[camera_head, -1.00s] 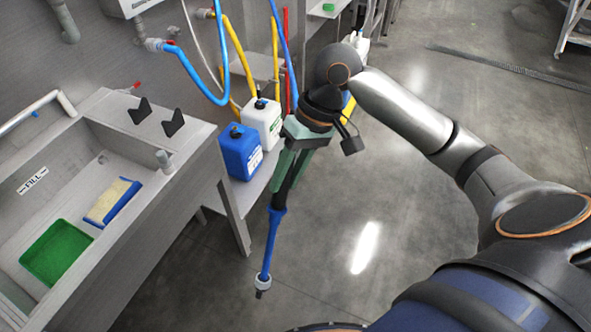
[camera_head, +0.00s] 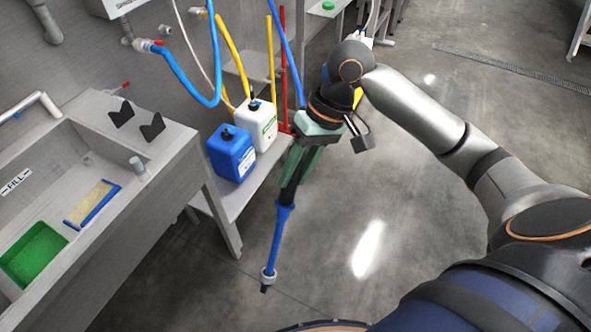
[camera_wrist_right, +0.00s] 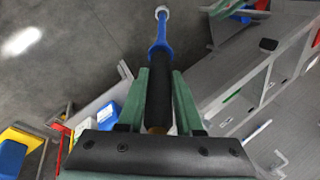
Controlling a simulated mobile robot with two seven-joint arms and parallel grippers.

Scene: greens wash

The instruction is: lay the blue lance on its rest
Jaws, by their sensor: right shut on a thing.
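The blue lance (camera_head: 279,230) hangs from my right gripper (camera_head: 297,172), tilted steeply down with its white-collared tip over the grey floor. My right gripper is shut on the lance's black grip. The right wrist view shows the black grip (camera_wrist_right: 159,92) between my green fingers, with the blue shaft (camera_wrist_right: 161,38) reaching out past them. The gripper is to the right of the low shelf with the jugs, apart from it. My left gripper is not in view.
A steel sink (camera_head: 172,150) with a green tray (camera_head: 33,255) and a blue-edged brush or sponge (camera_head: 92,204) is at left. A blue jug (camera_head: 231,155) and white jug (camera_head: 257,124) stand on a low shelf. Hoses hang behind. Floor at right is clear.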

